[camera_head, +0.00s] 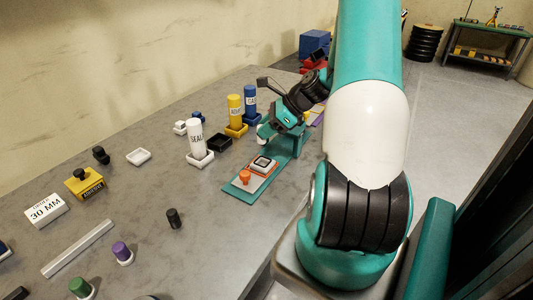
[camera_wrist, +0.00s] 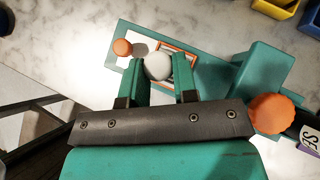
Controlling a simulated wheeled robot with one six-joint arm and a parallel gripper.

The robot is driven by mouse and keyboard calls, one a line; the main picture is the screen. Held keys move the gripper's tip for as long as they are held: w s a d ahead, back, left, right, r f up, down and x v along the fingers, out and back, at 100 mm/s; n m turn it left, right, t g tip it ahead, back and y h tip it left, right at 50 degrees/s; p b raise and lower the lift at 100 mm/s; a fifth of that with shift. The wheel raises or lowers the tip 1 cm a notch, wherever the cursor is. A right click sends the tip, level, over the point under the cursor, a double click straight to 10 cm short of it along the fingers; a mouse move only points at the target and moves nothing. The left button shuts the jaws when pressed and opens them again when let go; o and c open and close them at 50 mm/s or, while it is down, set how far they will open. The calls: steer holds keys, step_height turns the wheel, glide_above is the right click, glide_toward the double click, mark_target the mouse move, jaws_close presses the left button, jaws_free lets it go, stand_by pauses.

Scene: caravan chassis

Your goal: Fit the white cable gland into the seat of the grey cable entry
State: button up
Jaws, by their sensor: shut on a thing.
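My gripper (camera_wrist: 162,82) is shut on the white cable gland (camera_wrist: 158,66), whose rounded white end shows between the green fingertips. In the head view my gripper (camera_head: 264,133) is over the far part of the teal plate, and a bit of the white gland (camera_head: 262,141) shows below it. The grey cable entry (camera_head: 263,162) sits on the plate in an orange frame, nearer the camera than the gripper. In the wrist view the orange frame (camera_wrist: 183,50) is partly hidden behind the gland and a finger. The gland appears held above the plate, apart from the entry; the exact height is unclear.
The teal plate (camera_head: 238,190) also bears an orange knob (camera_head: 245,176) and a raised teal block (camera_wrist: 262,70). A white SEAL cylinder (camera_head: 195,138), yellow and blue cylinders and a black tray (camera_head: 219,142) stand to the left.

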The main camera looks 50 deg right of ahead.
step_height(320, 180, down, 9)
steer(key=shift+f+p, duration=0.1)
steer(key=shift+p, duration=0.3)
steer(key=o, duration=1)
steer(key=shift+c, duration=0.2)
